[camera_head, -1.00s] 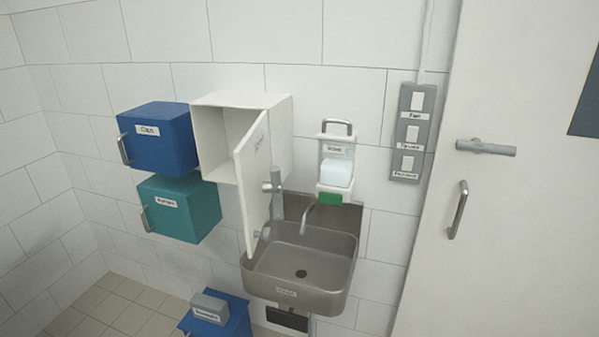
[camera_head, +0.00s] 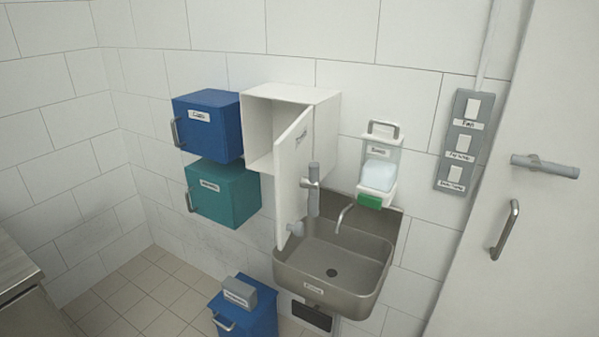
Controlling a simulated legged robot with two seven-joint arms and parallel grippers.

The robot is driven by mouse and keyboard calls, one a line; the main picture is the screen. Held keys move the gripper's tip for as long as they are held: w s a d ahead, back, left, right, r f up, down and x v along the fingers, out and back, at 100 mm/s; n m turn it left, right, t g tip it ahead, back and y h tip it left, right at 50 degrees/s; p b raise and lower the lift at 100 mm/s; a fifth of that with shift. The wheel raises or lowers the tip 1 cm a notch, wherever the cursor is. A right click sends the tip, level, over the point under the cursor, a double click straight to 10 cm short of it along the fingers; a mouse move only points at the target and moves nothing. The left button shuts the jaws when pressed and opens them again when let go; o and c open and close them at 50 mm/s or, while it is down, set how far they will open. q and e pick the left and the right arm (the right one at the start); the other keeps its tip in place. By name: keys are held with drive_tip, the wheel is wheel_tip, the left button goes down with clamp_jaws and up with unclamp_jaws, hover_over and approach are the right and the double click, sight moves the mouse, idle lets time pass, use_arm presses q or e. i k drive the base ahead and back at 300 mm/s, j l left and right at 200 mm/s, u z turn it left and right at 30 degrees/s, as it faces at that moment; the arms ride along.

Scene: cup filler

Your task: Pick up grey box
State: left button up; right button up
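The grey box (camera_head: 239,293) is a small block with a white label on its front. It rests on top of a blue cabinet (camera_head: 257,318) with a handle, low in the head view, left of the sink. Nothing is touching the box except the cabinet top. Neither of my grippers shows in the head view.
A metal sink (camera_head: 335,262) stands right of the box. Above hang a blue cabinet (camera_head: 207,125), a teal cabinet (camera_head: 224,192) and a white cabinet (camera_head: 320,98) with its door (camera_head: 292,180) open. A counter (camera_head: 15,268) edges in at left. Tiled floor (camera_head: 150,290) lies clear.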

sight(241, 293)
drive_tip(key=i+j, duration=0.25)
drive_tip(key=i+j+z, duration=0.1)
drive_tip(key=j, duration=0.35)
drive_tip(key=i+j, duration=0.3)
drive_tip(key=i+j+z, duration=0.15)
drive_tip(key=j, duration=0.25)
drive_tip(key=i+j, duration=0.3)
drive_tip(key=i+j+z, duration=0.1)
drive_tip(key=j, duration=0.35)
drive_tip(key=i+j, duration=0.25)
drive_tip(key=j, duration=0.15)
drive_tip(key=i+j+z, duration=0.1)
drive_tip(key=i+j, duration=0.25)
